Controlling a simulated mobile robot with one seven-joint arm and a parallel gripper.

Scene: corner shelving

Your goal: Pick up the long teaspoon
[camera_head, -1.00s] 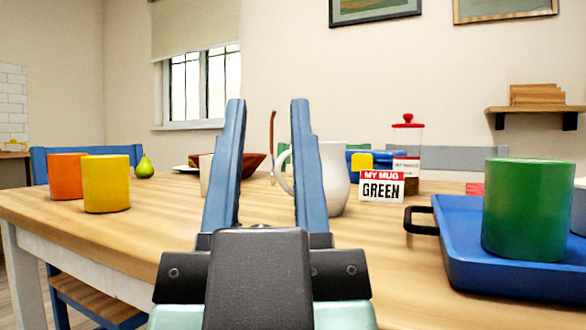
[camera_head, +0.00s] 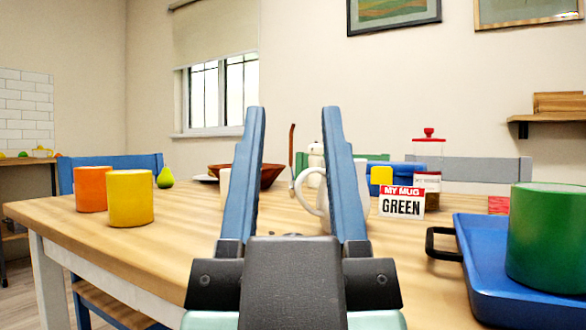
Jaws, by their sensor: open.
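My gripper (camera_head: 293,110) points forward over the wooden table (camera_head: 180,245), its two blue fingers open wide with nothing held between them. A thin brown upright stick (camera_head: 292,150) shows between the fingers, farther back; it may be the long teaspoon's handle, but its lower end is not clear. A white pitcher (camera_head: 308,197) stands behind the right finger, which hides much of its body; its handle shows in the gap. No other teaspoon can be made out.
Orange (camera_head: 91,190) and yellow (camera_head: 130,198) mugs stand at left, near a pear (camera_head: 165,179). A brown bowl (camera_head: 271,176) is behind the left finger. A "MY MUG GREEN" sign (camera_head: 402,202) stands right of centre. A blue tray (camera_head: 485,265) holds a green mug (camera_head: 548,238) at right.

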